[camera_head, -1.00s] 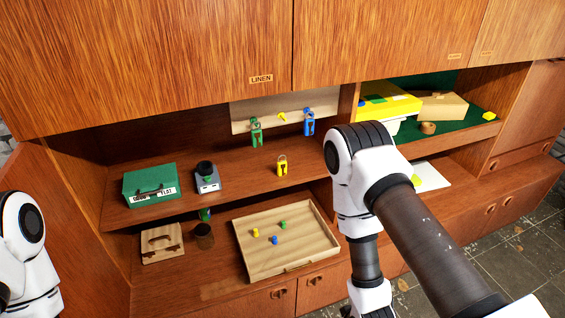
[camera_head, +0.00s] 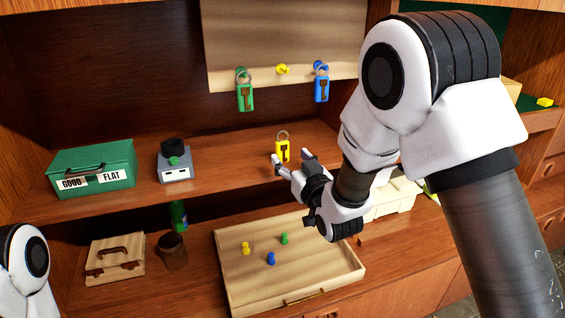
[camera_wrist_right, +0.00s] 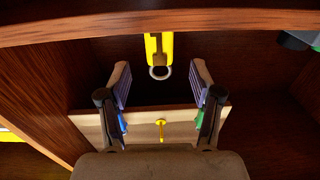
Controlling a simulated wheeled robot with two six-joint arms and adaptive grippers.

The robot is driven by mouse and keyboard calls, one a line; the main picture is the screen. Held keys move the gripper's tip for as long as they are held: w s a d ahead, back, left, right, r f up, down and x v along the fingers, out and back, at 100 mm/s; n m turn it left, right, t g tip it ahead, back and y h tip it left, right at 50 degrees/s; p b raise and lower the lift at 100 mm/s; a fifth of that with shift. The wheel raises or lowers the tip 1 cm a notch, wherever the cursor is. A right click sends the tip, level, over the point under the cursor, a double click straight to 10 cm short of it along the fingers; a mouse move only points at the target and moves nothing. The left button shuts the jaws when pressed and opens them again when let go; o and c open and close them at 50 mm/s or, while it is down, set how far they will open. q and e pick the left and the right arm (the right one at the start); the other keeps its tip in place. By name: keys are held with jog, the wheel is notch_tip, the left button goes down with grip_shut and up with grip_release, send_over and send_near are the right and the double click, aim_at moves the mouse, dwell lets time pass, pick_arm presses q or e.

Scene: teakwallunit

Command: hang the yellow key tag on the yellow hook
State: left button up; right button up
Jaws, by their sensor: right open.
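The yellow key tag (camera_head: 282,152) with its metal ring on top stands upright near the front of the middle shelf. The yellow hook (camera_head: 282,69) is bare on the board above, between the hung green and blue tags. My right gripper (camera_head: 292,160) is open and empty, with its fingers close to the yellow tag. In the right wrist view the picture is upside down: the yellow tag (camera_wrist_right: 152,46) and its ring lie between and beyond the open fingers (camera_wrist_right: 160,82), not visibly touched. The yellow hook (camera_wrist_right: 161,128) shows there too. My left gripper is out of view.
The green tag (camera_head: 245,97) and blue tag (camera_head: 321,88) hang either side of the yellow hook. A green case (camera_head: 95,168) and a grey device (camera_head: 175,172) stand left on the shelf. A wooden tray (camera_head: 236,282) with small pegs lies below.

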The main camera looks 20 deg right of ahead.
aim_at(284, 149)
jog(key=w, duration=0.6)
jog(key=shift+w+a, duration=0.2)
jog(key=shift+w, duration=0.05)
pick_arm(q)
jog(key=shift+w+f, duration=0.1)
pick_arm(e)
jog(key=shift+s, duration=0.1)
jog(key=c, duration=1.1)
